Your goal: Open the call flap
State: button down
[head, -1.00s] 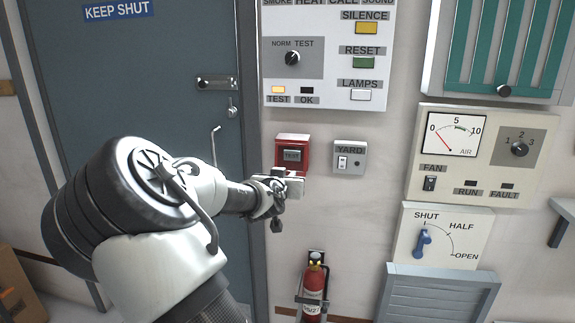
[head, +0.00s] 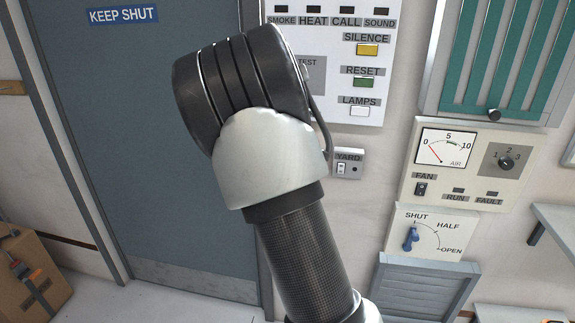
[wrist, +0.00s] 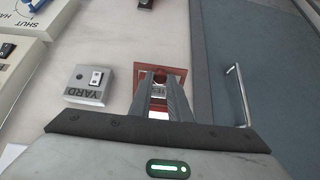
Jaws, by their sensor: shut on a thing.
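The red call box (wrist: 139,72) is on the wall straight ahead in the wrist view, largely covered by my fingers. In the head view it is hidden behind my arm. My gripper (wrist: 160,80) is at the front of the box, its two fingers close together and shut on a small red part of the call flap (wrist: 159,74) between the tips. How far the flap is open cannot be told, since the fingers hide most of it.
The YARD switch box (wrist: 88,84) sits beside the call box; it also shows in the head view (head: 347,165). The grey door (head: 170,130) with its handle (wrist: 241,95) is on the other side. The alarm panel (head: 372,105) is above.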

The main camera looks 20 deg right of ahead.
jog(key=shift+w+d+r, duration=0.15)
jog(key=shift+w+r, duration=0.05)
jog(key=shift+r, duration=0.6)
jog(key=shift+w+d+r, duration=0.15)
jog(key=shift+w+r, duration=0.05)
jog(key=shift+r, duration=0.55)
jog(key=shift+d, duration=0.1)
jog(key=c, duration=1.8)
grip_release()
jog(key=shift+o, duration=0.8)
jog(key=shift+d+f, duration=0.15)
jog(key=shift+f, duration=0.05)
jog(key=shift+a, duration=0.2)
jog(key=shift+s+a+r, duration=0.1)
jog(key=shift+a+r, duration=0.05)
jog(key=v, duration=1.7)
